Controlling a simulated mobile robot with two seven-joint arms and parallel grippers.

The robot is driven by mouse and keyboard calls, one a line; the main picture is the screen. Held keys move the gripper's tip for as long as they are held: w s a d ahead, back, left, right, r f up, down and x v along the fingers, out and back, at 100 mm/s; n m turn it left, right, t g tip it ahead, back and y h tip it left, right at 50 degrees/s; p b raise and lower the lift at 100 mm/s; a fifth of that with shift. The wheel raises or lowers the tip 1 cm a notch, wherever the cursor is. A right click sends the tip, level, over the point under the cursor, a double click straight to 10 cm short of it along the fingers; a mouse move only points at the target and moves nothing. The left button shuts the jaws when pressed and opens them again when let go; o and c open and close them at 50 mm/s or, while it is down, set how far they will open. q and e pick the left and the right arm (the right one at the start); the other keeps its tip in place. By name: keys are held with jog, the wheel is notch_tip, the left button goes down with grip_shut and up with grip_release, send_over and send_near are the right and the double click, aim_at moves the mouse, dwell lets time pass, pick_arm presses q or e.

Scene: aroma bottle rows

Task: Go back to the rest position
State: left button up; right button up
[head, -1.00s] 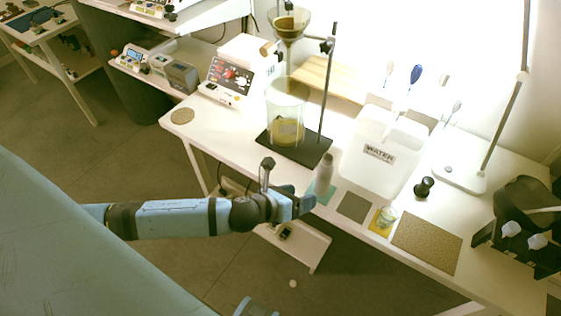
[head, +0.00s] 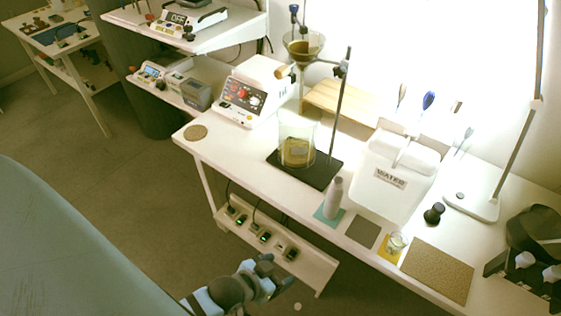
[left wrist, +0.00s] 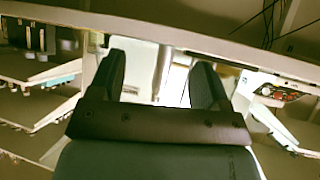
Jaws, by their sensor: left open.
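My left gripper (head: 277,279) is low in the head view, below and in front of the white table (head: 228,158). Its jaws are open and nothing is between them. In the left wrist view the two dark fingers (left wrist: 157,85) stand apart, with table parts and a bright area behind them. A grey-white bottle (head: 333,198) stands upright on a teal mat (head: 327,220) at the table's front edge, apart from the gripper. My right gripper shows in neither view.
A small glass jar (head: 396,243) stands on a yellow mat near a cork mat (head: 437,270). A beaker (head: 297,145) stands on the dark stand base, beside the white WATER container (head: 391,180). A low shelf with a power strip (head: 262,236) lies close behind the gripper. The floor at left is clear.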

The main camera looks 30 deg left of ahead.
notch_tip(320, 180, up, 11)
jog(key=p, duration=1.2)
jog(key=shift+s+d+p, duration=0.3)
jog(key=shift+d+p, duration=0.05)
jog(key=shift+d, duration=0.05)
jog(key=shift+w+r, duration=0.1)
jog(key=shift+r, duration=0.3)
